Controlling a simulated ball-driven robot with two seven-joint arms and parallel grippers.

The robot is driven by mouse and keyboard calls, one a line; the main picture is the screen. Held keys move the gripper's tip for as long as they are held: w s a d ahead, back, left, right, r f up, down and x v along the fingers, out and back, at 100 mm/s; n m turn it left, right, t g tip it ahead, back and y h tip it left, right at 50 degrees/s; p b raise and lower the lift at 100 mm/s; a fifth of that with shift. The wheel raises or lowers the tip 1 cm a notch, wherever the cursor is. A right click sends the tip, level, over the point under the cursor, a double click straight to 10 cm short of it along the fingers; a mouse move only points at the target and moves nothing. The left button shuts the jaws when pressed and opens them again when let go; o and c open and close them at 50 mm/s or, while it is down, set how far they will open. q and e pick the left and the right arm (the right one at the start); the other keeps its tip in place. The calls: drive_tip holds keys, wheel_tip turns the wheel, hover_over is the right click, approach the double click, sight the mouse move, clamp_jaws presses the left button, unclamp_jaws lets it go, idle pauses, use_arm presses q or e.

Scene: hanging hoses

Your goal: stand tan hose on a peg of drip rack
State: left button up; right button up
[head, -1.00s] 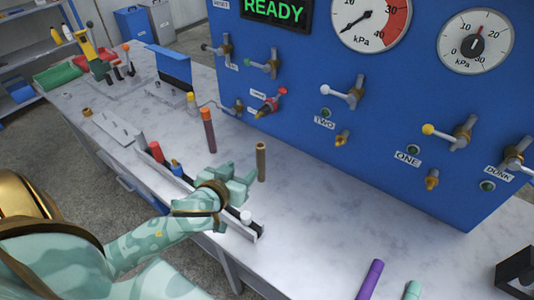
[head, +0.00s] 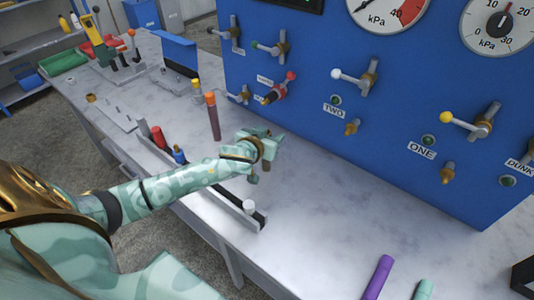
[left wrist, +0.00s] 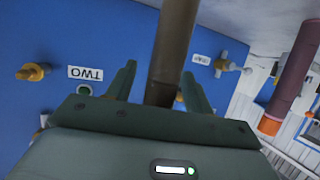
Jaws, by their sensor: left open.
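The tan hose stands upright on the bench; in the head view only its lower end (head: 267,173) shows beneath my left gripper (head: 270,146). In the left wrist view the tan hose (left wrist: 174,45) runs between the two spread fingers of the left gripper (left wrist: 160,88), with gaps beside it. That gripper is open around the hose. A long narrow rack (head: 257,222) along the bench's front edge, which looks like the drip rack, carries a red hose (head: 159,137), a blue one (head: 178,154) and a white-topped piece (head: 249,206). My forearm hides its middle. My right gripper is not in view.
A maroon hose with an orange top (head: 213,122) stands left of my gripper. A blue panel (head: 300,90) with valves and gauges rises behind. A purple hose (head: 378,277) and a mint one (head: 423,290) are near the front right. The bench between is clear.

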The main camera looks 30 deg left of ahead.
use_arm(q)
drive_tip(key=shift+c, duration=0.3)
clamp_jaws()
drive_tip(key=shift+r, duration=0.1)
